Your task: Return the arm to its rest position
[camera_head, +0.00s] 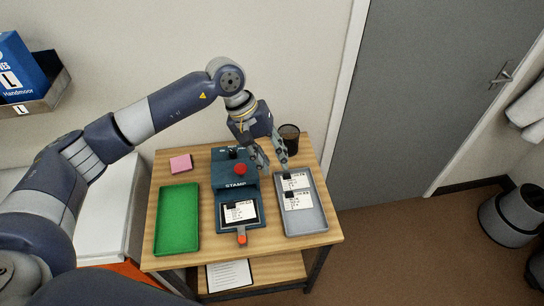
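My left arm reaches in from the left, and my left gripper (272,168) hangs over the table between the stamp machine and the grey tray. Its two fingers are spread apart with nothing visible between them. The stamp machine (233,172) has a red button (240,169) on top, and a white label card (240,211) lies in its front. The grey tray (318,222) holds white label cards (297,200) with dark marks. One fingertip is close to the tray's far edge; I cannot tell whether it touches. My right gripper is not in view.
A green tray (178,220) lies empty on the left of the wooden table (209,185). A pink pad (180,163) is behind it. A dark mesh cup (289,138) stands close behind my gripper. A lower shelf (275,269) holds a sheet.

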